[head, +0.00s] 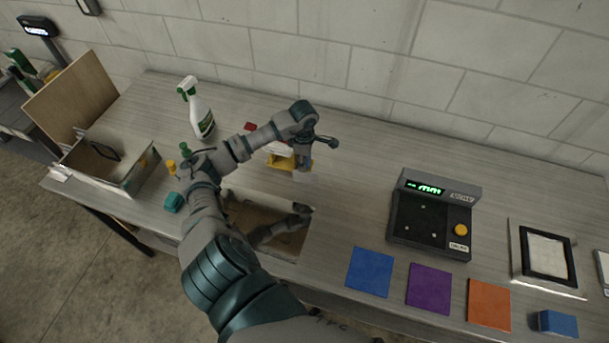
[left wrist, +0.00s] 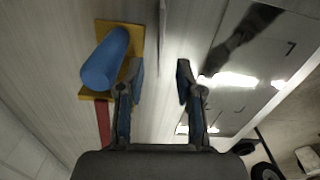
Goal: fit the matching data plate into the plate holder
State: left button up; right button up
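My left gripper (head: 304,163) points down over the back middle of the bench. In the left wrist view its fingers (left wrist: 160,78) are apart with nothing between them. A thin upright strip (left wrist: 162,20), perhaps a plate seen edge-on, lies just ahead of the fingertips; I cannot tell what it is. A black-framed pale panel (head: 546,255) on a silver base lies at the right, and may be the plate holder. Part of a similar item (head: 604,265) shows at the right edge. I cannot make out which data plate matches. My right gripper is not in view.
A yellow block (head: 275,161) is beside my left gripper; a blue cylinder (left wrist: 106,60) lies on it. A shiny metal sheet (head: 285,245), a spray bottle (head: 199,112), an open box (head: 135,178), a dark device (head: 433,219) and blue, purple and orange squares (head: 429,288) surround it.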

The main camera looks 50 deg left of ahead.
aim_at(305, 181)
pick_arm(q)
jog(key=f, duration=0.4)
jog(key=shift+d+p, duration=0.25)
jog(key=shift+p, duration=0.1)
notch_tip(305, 181, down, 5)
jog(key=shift+w+a+p, duration=0.1)
jog(key=shift+w+p, duration=0.05)
jog(key=shift+p, duration=0.6)
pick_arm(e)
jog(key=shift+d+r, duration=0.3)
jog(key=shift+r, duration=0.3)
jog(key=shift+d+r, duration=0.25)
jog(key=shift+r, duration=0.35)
pick_arm(q)
jog(key=shift+r, duration=0.1)
grip_shut()
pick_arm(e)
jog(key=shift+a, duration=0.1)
